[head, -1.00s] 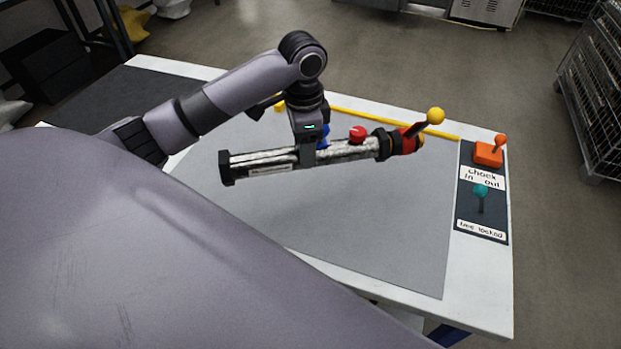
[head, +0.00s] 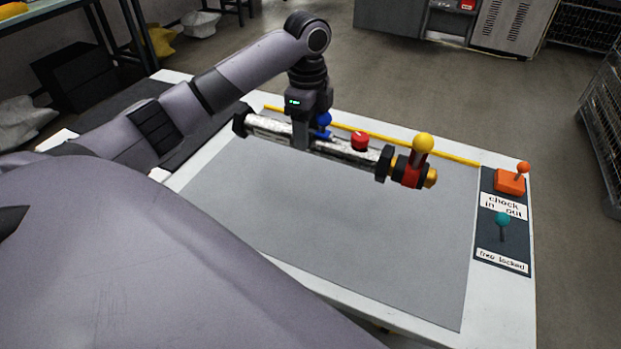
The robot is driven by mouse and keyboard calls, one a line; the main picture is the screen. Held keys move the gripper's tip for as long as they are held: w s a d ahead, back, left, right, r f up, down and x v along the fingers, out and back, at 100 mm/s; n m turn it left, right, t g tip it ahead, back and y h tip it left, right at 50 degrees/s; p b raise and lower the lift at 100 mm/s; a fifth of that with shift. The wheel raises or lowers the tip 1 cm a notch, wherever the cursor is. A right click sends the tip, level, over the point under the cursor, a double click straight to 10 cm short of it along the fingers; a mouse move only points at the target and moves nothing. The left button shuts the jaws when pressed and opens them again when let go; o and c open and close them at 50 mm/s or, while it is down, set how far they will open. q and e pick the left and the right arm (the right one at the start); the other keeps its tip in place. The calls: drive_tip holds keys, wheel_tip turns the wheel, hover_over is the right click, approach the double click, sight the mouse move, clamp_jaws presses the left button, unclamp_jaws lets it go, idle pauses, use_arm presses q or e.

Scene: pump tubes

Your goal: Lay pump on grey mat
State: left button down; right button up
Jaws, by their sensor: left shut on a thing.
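The pump (head: 345,151) is a long silver tube with a black cap at its left end. It has a blue knob (head: 323,124), a red knob (head: 360,141) and, at its right end, a red and brass valve with a yellow ball lever (head: 423,144). My left gripper (head: 302,140) points down and is shut around the tube left of its middle. The pump lies across the back part of the grey mat (head: 330,225) in the picture. I cannot tell whether it touches the mat. My right gripper is not in view.
A yellow strip (head: 455,158) runs along the mat's back edge, partly behind the pump. A dark panel with an orange lever (head: 511,181) and a teal lever (head: 502,222) stands at the table's right. The mat's front and middle are bare.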

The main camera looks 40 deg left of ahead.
use_arm(q)
wheel_tip(320, 180, down, 13)
drive_tip(key=shift+w+f+b, duration=0.1)
drive_tip(key=shift+b, duration=0.2)
drive_tip(key=shift+c, duration=2.3)
unclamp_jaws()
wheel_tip(320, 180, up, 12)
drive_tip(key=shift+p, duration=0.3)
